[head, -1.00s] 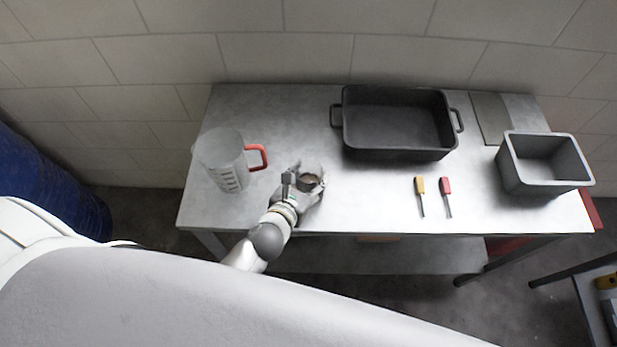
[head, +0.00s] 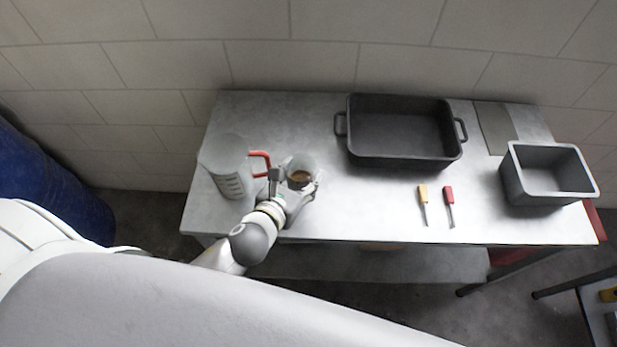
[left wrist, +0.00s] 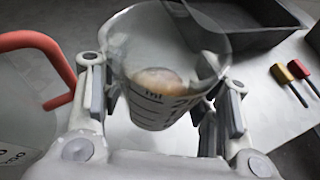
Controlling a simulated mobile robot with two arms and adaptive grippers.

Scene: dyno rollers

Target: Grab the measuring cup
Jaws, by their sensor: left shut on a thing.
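A small clear measuring cup (head: 301,170) with ml markings is between the fingers of my left gripper (head: 294,186), which is shut on it. In the left wrist view the cup (left wrist: 165,75) shows its open rim, dark scale marks and something brownish inside. The fingers (left wrist: 165,105) sit on either side of it. I cannot tell whether its base touches the table. A larger clear jug (head: 226,168) with a red handle stands just left of the gripper. Its handle (left wrist: 45,45) shows at the left of the wrist view. My right gripper is not in view.
The table's front middle is clear. A wall stands behind.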

